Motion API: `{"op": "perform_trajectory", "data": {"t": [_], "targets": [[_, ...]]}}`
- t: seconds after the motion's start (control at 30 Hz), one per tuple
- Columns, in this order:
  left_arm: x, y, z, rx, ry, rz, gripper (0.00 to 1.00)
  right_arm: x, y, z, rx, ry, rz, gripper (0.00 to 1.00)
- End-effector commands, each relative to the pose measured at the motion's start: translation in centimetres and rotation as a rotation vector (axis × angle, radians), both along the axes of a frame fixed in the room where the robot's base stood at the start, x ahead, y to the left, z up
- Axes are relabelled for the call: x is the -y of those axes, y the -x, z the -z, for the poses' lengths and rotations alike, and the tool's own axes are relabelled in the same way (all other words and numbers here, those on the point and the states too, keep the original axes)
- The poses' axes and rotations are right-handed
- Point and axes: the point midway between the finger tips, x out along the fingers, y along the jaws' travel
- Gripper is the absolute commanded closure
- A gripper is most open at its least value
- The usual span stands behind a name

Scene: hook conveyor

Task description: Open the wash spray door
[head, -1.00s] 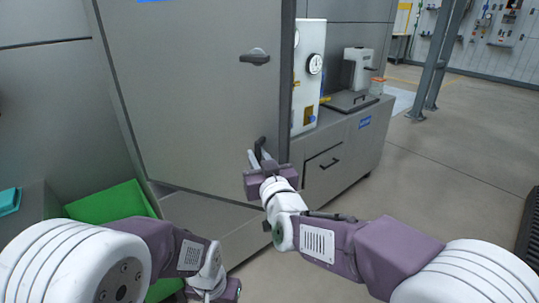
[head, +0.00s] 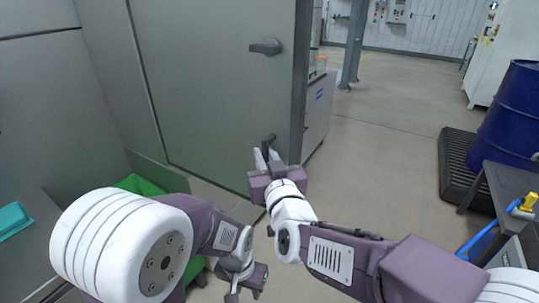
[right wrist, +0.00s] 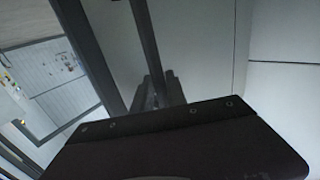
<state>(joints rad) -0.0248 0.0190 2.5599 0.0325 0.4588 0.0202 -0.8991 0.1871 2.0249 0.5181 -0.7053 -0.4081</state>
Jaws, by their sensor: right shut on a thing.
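The wash spray door (head: 215,85) is a tall grey panel in the head view, with a dark upper handle (head: 266,47) and a dark lower handle (head: 269,140) near its right edge. My right gripper (head: 267,157) is shut on the lower handle, its light fingers against it. In the right wrist view the fingers (right wrist: 157,88) close around the dark handle, and the palm covers the lower part. My left gripper (head: 245,284) hangs low at the bottom of the head view, away from the door. Its fingers are too unclear to read.
A green bin (head: 140,185) stands low at the left, near a teal item (head: 13,220). A grey cabinet (head: 318,115) shows behind the door edge. A blue drum (head: 512,115), a black pallet (head: 460,170) and a dark table (head: 515,190) stand right. The middle floor is clear.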

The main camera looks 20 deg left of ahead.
Motion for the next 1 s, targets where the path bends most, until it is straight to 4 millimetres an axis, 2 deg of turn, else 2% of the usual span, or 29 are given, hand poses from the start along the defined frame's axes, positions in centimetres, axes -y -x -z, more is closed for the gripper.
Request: {"op": "perform_trajectory", "data": {"t": [0.37, 0.4, 0.47, 0.8, 0.87, 1.0], "targets": [[0.0, 0.0, -0.1, 0.000, 0.000, 0.000, 0.64, -0.2, 0.1, -0.5, 0.011, -0.005, -0.002, 1.00], [0.0, 0.0, -0.1, 0.000, 0.000, 0.000, 0.64, -0.2, 0.1, -0.5, 0.011, -0.006, -0.002, 0.80], [0.0, 0.0, 0.0, 0.000, 0.000, 0.000, 0.64, -0.2, 0.1, -0.5, 0.011, -0.006, -0.002, 0.65], [0.0, 0.0, 0.0, 0.000, 0.000, 0.000, 0.64, 0.0, 0.4, -0.3, 0.005, -0.003, -0.002, 0.65], [0.0, 0.0, 0.0, 0.000, 0.000, 0.000, 0.64, 0.4, 1.0, -0.4, 0.007, -0.004, -0.003, 0.65], [0.0, 0.0, -0.2, 0.000, 0.000, 0.000, 0.64, 2.1, 3.7, -0.4, 0.008, -0.005, -0.005, 0.65]]}}
